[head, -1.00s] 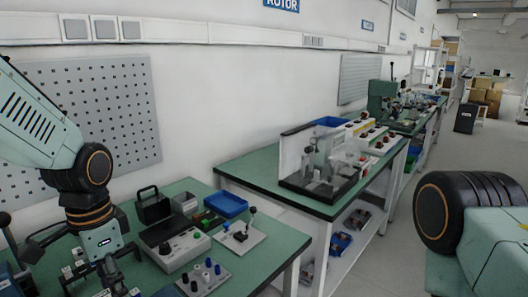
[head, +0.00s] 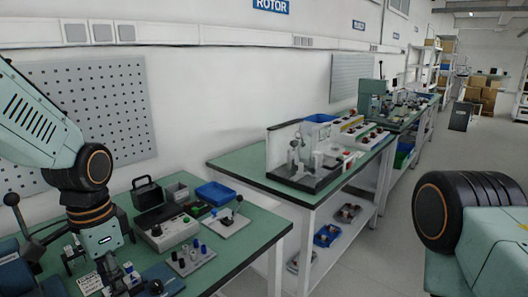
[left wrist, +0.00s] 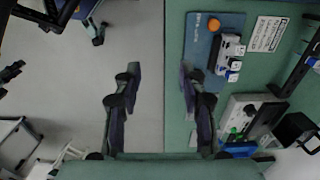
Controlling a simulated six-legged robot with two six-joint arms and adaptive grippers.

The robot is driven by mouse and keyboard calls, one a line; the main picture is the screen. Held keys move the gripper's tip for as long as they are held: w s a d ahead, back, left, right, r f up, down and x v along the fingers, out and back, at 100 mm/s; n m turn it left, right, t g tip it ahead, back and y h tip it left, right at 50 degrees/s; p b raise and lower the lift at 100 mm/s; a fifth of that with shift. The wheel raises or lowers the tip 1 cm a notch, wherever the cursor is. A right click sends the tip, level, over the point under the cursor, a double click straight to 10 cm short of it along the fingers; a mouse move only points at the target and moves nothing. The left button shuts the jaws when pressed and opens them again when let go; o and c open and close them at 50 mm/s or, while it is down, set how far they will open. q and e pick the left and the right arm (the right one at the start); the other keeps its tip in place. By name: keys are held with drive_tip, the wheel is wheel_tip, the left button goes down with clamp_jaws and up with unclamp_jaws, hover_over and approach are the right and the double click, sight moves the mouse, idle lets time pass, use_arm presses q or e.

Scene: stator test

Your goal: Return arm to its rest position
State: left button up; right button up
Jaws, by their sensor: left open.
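My left arm comes in from the left in the head view and bends down at a dark ringed joint. Its gripper (head: 118,280) hangs over the near left end of the green bench (head: 262,228), low in the picture, and is partly cut off. In the left wrist view the gripper (left wrist: 160,82) has its two dark fingers wide apart with nothing between them. The bench edge runs below that gap, with floor to its left. My right arm shows only as a ringed joint and a pale green link at the right; its gripper is out of view.
A control box (head: 168,228), blue bin (head: 215,193) and black lever (head: 20,210) are on the bench. Grey floor (head: 385,255) is open at right.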

use_arm(q)
drive_tip(key=s+d+f+n+b, duration=0.1)
drive_tip(key=s+f, duration=0.1)
drive_tip(key=f, duration=0.5)
drive_tip(key=s+d+f+n, duration=0.1)
drive_tip(key=s+f, duration=0.1)
drive_tip(key=f, duration=0.5)
drive_tip(key=s+d+f+n+b, duration=0.1)
drive_tip(key=s+f+n, duration=0.5)
drive_tip(key=s+f, duration=1.2)
drive_tip(key=s+b, duration=0.1)
drive_tip(key=s, duration=0.2)
drive_tip(key=shift+s+f+b, duration=0.15)
drive_tip(key=shift+f+b, duration=0.05)
drive_tip(key=shift+b, duration=0.1)
drive_tip(key=shift+d, duration=0.1)
drive_tip(key=shift+c, duration=0.2)
